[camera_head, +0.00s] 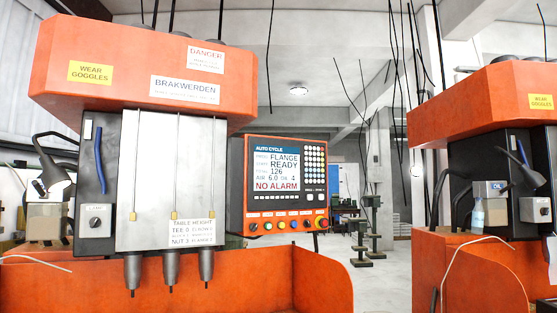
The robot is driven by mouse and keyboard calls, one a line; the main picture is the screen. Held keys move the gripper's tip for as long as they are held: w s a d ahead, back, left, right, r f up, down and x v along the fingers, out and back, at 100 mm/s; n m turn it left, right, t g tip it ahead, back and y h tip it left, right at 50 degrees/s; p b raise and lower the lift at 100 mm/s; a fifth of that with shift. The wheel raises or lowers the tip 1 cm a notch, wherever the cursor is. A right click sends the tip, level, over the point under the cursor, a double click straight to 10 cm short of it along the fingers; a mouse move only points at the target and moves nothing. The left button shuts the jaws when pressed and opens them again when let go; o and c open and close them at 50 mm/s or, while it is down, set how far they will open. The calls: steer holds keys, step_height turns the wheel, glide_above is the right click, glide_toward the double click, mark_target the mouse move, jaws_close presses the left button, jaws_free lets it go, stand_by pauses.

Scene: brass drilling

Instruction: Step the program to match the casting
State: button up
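The control panel (287,185) hangs at the right side of the orange drilling machine (140,65). Its screen (277,171) reads AUTO CYCLE, FLANGE, READY, 126, AIR 6.0 and NO ALARM. A keypad (314,165) of small round keys is at the screen's right. A row of coloured buttons (281,225) runs along the panel's bottom, with a red and yellow knob (321,223) at its right end. A plate (194,232) headed TABLE WEIGHT lists TEE, FLANGE and NUT among its words. No casting can be made out. My gripper is not in view.
Several drill spindles (170,270) point down below the grey head. Orange guard walls (305,275) stand in front. A second orange machine (490,100) is at the right. Between the machines, open floor (380,285) leads back to green stands (372,230).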

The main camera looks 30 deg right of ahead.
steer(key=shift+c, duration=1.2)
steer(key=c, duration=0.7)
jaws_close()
